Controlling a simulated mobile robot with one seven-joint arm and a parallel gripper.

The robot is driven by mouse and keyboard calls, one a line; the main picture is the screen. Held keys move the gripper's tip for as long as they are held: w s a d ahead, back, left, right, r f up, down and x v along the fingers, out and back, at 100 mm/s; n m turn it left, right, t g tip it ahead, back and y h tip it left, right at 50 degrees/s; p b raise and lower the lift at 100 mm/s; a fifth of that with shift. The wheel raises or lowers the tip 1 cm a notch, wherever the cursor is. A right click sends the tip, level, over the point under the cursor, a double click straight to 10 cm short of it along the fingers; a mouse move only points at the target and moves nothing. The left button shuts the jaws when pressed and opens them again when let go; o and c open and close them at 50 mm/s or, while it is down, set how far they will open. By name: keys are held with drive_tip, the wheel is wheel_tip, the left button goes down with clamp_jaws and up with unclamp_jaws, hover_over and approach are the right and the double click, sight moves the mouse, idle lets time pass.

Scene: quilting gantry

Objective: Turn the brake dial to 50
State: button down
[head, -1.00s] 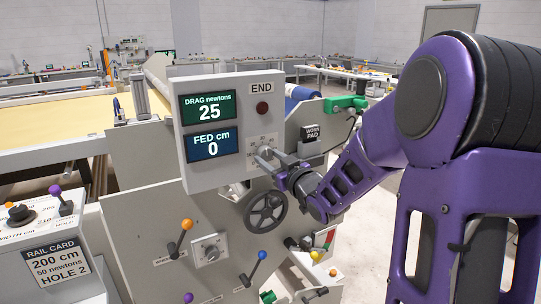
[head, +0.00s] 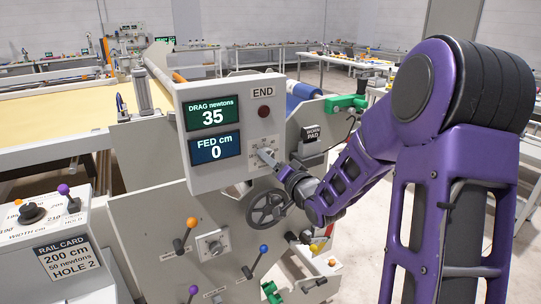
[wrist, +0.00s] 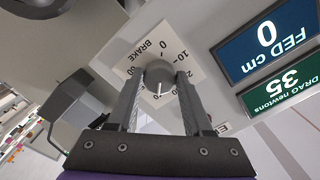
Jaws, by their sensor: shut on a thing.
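The brake dial (wrist: 160,76) is a small grey knob on a white scale plate marked BRAKE (wrist: 143,52). In the wrist view the plate appears upside down, and a white pointer line shows on the knob. My gripper (wrist: 158,82) is shut on the knob, one finger on each side. In the head view my gripper (head: 272,160) reaches the dial from the right and hides most of it. The green drag display (head: 212,113) reads 35 newtons. The rail card (head: 67,259) reads 200 cm, 50 newtons, HOLE 2.
The blue FED display (head: 216,148) reads 0 cm. A grey handwheel (head: 267,209) sits just below my gripper. A WORN PAD box (head: 313,134) stands close to the right of the dial. Levers with orange (head: 192,222) and blue (head: 264,248) knobs are lower down.

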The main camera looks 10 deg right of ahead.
drive_tip(key=shift+r+m+p, duration=0.2)
drive_tip(key=shift+m+p, duration=0.6)
drive_tip(key=shift+m, duration=3.5)
drive_tip(key=shift+a, duration=0.1)
drive_tip(key=shift+c, duration=1.5)
unclamp_jaws()
drive_tip(key=shift+s+f, duration=0.1)
